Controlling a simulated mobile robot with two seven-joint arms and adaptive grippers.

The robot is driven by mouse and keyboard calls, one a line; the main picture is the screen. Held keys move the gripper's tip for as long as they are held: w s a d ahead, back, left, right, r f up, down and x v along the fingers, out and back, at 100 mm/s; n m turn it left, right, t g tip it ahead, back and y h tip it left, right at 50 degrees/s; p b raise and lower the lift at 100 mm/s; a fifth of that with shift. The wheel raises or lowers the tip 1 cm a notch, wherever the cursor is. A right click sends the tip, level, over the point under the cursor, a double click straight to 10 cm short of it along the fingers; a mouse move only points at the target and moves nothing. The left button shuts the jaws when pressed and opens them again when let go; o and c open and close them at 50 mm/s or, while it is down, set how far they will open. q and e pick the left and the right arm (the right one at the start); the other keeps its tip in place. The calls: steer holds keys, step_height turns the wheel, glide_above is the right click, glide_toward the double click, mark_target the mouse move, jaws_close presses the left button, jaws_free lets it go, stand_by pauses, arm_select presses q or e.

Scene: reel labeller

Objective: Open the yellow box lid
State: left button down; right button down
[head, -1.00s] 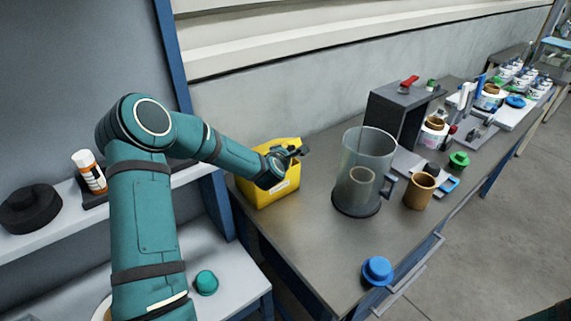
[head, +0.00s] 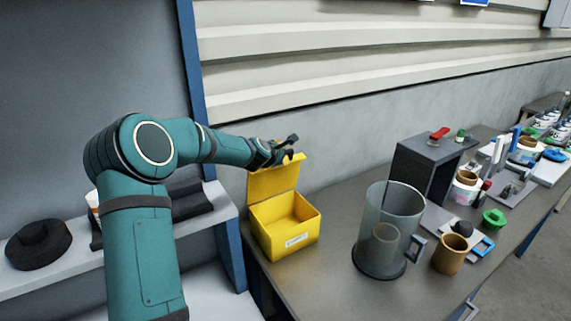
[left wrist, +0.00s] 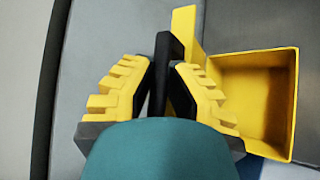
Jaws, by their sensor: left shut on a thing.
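The yellow box (head: 297,241) stands on the bench with its inside showing, and it looks empty. Its lid (head: 272,181) stands raised at about upright along the back edge. My left gripper (head: 288,150) is at the lid's top edge, shut on the lid. In the left wrist view, my left gripper (left wrist: 163,75) has its ridged fingers close together around a dark piece, with a strip of the lid (left wrist: 184,28) beside it. The open box (left wrist: 292,105) lies to the right there. The exact grip on the lid is partly hidden. My right gripper is in neither view.
A clear jug (head: 380,220) stands right of the box, with a brown cup (head: 450,254) beyond it. A dark box-shaped stand (head: 410,165) is behind them. The wall runs close behind the box. A shelf with a black round object (head: 38,245) is at left.

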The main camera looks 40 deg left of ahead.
arm_select(q)
steer(key=shift+w+a+r, duration=0.2)
steer(key=shift+w+a, duration=0.05)
steer(key=shift+a, duration=0.45)
steer(key=c, duration=0.9)
jaws_free()
steer(key=shift+c, duration=0.2)
steer(key=v, duration=1.2)
steer(key=shift+o, duration=0.3)
